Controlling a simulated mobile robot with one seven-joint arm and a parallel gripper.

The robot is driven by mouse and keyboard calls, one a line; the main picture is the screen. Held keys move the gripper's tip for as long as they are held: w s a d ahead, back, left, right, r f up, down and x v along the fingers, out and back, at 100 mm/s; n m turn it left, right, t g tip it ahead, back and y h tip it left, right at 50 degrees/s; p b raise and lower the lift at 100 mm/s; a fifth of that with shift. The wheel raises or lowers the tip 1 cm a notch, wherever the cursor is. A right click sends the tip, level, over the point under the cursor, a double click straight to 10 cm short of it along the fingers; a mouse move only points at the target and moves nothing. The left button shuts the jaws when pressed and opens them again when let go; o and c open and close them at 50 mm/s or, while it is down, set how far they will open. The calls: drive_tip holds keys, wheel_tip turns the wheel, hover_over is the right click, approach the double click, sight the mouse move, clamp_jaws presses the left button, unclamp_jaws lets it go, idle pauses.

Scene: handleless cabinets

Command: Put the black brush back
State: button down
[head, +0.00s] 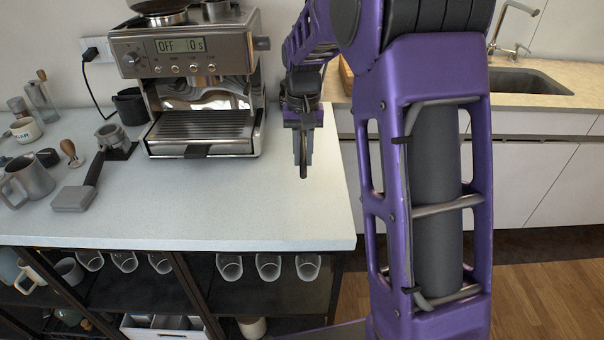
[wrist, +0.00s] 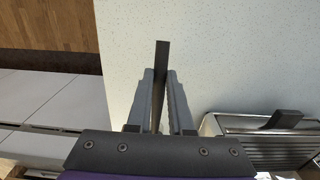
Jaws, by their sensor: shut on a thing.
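My gripper (head: 303,150) hangs above the right part of the white counter, to the right of the coffee machine. Its fingers (wrist: 160,78) are shut on a thin dark bar, which I take to be the black brush (wrist: 162,54). The bar sticks out past the fingertips over the counter. In the head view only a dark sliver of the brush (head: 303,172) shows between and below the fingers. Its bristles cannot be made out, and the rest is hidden by the gripper. Whether its lower end touches the counter I cannot tell.
The coffee machine (head: 195,85) stands left of my gripper. The front right counter (head: 270,215) is clear.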

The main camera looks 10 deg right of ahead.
sight(303, 188)
drive_tip(key=shift+f+b, duration=0.3)
drive_tip(key=shift+f, duration=3)
drive_tip(key=c, duration=0.8)
unclamp_jaws()
wheel_tip(303, 188, up, 12)
drive_tip(key=shift+r+p, duration=0.2)
drive_tip(key=shift+p, duration=0.55)
drive_tip(key=shift+w, duration=0.1)
